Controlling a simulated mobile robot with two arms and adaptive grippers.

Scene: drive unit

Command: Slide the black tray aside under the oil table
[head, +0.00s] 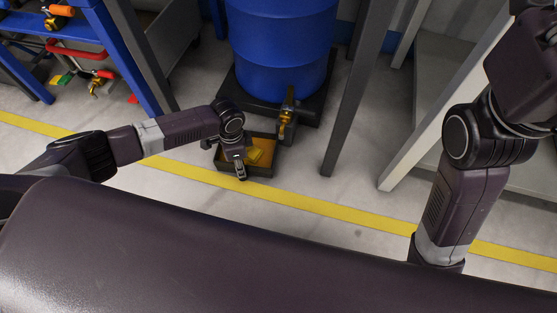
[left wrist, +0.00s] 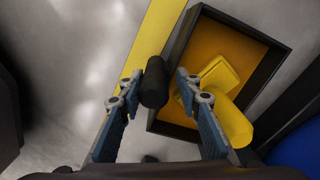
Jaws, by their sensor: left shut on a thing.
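The black tray (head: 262,171) sits on the floor in front of a blue drum, with orange-brown oil and a yellow object (head: 254,155) in it. In the left wrist view the tray (left wrist: 181,42) is right of centre, its yellow object (left wrist: 225,100) partly behind a finger. My left gripper (head: 240,173) is at the tray's near side. Its fingers (left wrist: 155,88) are on either side of a short black cylinder (left wrist: 153,80) beside the tray's wall, which looks like its handle. The gripper is shut on it. My right arm shows at the right, but its gripper is out of view.
The blue drum (head: 282,45) with a brass tap (head: 288,105) stands on a black base behind the tray. A grey table leg (head: 345,115) rises right of the tray. A blue shelf with tools is at left. A yellow floor line (head: 320,208) runs in front.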

